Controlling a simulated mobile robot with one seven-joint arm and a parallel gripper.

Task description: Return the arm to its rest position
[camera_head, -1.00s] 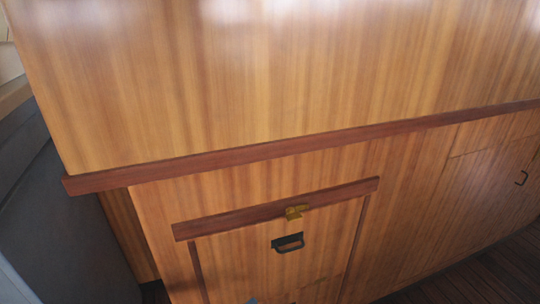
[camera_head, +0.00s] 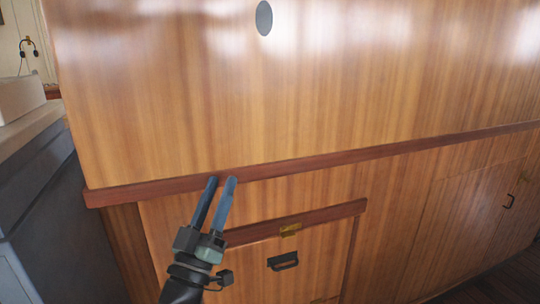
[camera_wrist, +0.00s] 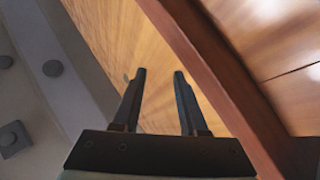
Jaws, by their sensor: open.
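My gripper (camera_head: 222,182) shows in the head view at the lower left of centre, with its two fingers pointing up. The fingers are apart and nothing is between them. It is in front of the wooden cabinet, with its tips overlapping the dark red-brown trim strip (camera_head: 330,157) in the picture. In the wrist view my gripper (camera_wrist: 161,72) is also open and empty, with wood surface (camera_wrist: 120,30) beyond the fingertips. I cannot tell the exact gap to the wood.
A grey console (camera_head: 50,220) stands at the left. Dark floor (camera_head: 490,285) shows at lower right.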

